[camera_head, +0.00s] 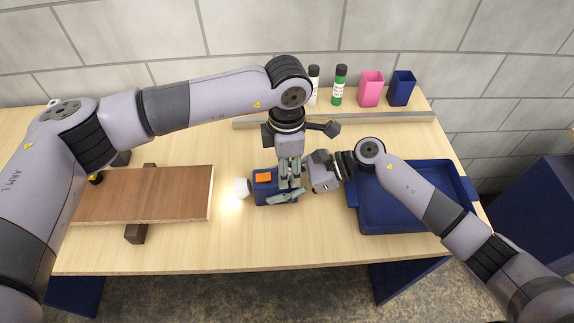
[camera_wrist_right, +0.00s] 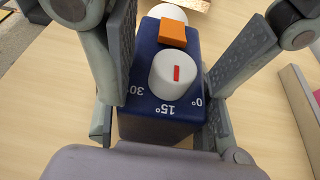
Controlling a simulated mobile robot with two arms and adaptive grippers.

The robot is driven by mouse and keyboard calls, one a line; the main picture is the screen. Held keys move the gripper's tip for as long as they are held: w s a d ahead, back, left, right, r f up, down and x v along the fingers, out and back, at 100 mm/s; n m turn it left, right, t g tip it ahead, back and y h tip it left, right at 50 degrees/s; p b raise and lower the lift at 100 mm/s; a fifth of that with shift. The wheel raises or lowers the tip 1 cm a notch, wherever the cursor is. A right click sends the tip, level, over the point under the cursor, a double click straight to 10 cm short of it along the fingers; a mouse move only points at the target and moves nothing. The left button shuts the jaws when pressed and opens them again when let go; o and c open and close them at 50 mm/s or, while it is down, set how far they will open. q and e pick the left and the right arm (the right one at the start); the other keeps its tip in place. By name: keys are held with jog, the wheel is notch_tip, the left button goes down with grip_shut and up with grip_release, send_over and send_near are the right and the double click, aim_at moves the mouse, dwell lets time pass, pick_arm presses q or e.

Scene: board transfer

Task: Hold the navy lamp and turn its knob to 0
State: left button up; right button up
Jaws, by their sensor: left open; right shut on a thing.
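The navy lamp (camera_head: 262,192) stands on the table, its lit white bulb (camera_head: 243,187) facing left and an orange button (camera_head: 262,177) on top. My right gripper (camera_head: 288,190) is shut on the lamp's body from the right, one finger along each side. In the right wrist view the lamp (camera_wrist_right: 155,128) lies between my finger pads, with a white knob (camera_wrist_right: 166,78) on top. The knob's red mark lies nearly lengthwise, its near end toward the 15° label, between 30° and 0°. My left gripper (camera_head: 290,181) is open, pointing down just above the lamp's right part, hiding the knob there.
A brown board (camera_head: 150,194) lies on dark supports at left. A blue tray (camera_head: 395,222) stands at right. Behind are a grey rail (camera_head: 380,118), two bottles (camera_head: 338,88), a pink cup (camera_head: 371,90) and a navy cup (camera_head: 402,90). The table's front strip is clear.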

pick_arm(q)
jog(key=shift+c, duration=0.5)
grip_shut()
jog(key=n, duration=0.5)
jog(key=shift+n, duration=0.4)
jog(key=n, duration=0.6)
dwell(0.5)
jog(key=shift+o, duration=0.5)
grip_release()
